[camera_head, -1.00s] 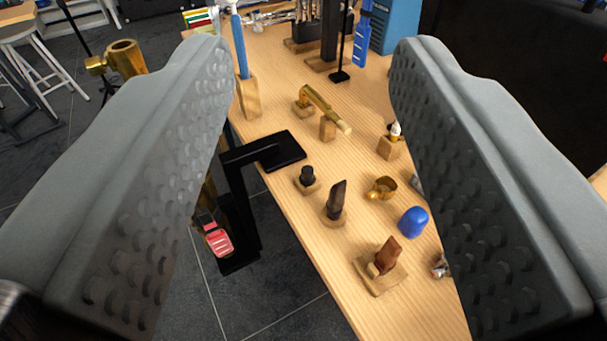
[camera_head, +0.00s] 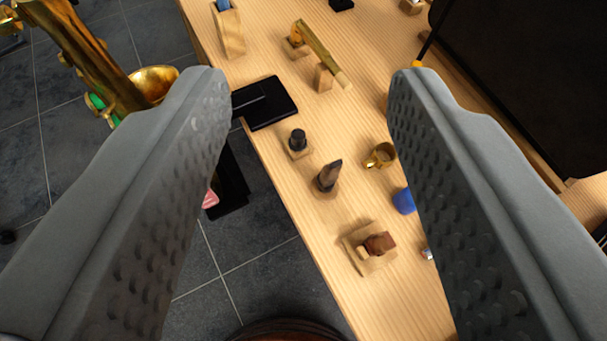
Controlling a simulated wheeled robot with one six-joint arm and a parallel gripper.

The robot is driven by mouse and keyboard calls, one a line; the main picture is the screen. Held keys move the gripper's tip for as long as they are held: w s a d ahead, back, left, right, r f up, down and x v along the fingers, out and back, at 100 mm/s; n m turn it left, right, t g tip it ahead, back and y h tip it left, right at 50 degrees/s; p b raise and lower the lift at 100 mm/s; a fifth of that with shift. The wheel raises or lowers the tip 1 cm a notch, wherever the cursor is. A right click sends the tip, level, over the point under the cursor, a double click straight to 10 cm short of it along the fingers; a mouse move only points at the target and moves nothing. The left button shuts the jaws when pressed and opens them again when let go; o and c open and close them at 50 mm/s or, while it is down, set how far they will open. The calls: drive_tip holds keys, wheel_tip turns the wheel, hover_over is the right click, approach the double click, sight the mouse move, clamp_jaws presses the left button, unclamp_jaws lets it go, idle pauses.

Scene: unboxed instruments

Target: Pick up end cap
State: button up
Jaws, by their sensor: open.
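A small black cap-shaped piece (camera_head: 298,140), which looks like the end cap, stands upright on a small wooden block near the left edge of the wooden bench (camera_head: 320,285). My gripper (camera_head: 310,80) is open and empty, with its two grey studded fingers wide apart. In the picture, the black piece lies between the fingers, left of the middle. It is on the bench beyond the fingers, and neither finger touches it.
A dark mouthpiece (camera_head: 328,176), a brass ring (camera_head: 381,156) and a brown piece on a block (camera_head: 379,243) stand nearby. A brass neck (camera_head: 322,55) and black plate (camera_head: 265,102) lie farther off. A blue object (camera_head: 404,200) is partly hidden by the right finger. A brass instrument (camera_head: 85,55) is at upper left.

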drive_tip(key=w+f+n+g, duration=0.1)
drive_tip(key=w+f+g, duration=0.45)
drive_tip(key=w, duration=0.25)
drive_tip(key=w+f+n+g, duration=0.1)
drive_tip(key=w+f+g, duration=0.3)
drive_tip(key=w+g, duration=0.35)
hover_over(298, 134)
drive_tip(key=f, duration=1.3)
drive_tip(key=shift+d, duration=0.4)
drive_tip(key=shift+a+f, duration=0.2)
drive_tip(key=shift+f, duration=1.15)
drive_tip(key=shift+a+f, duration=0.15)
drive_tip(key=shift+f, duration=1.15)
clamp_jaws()
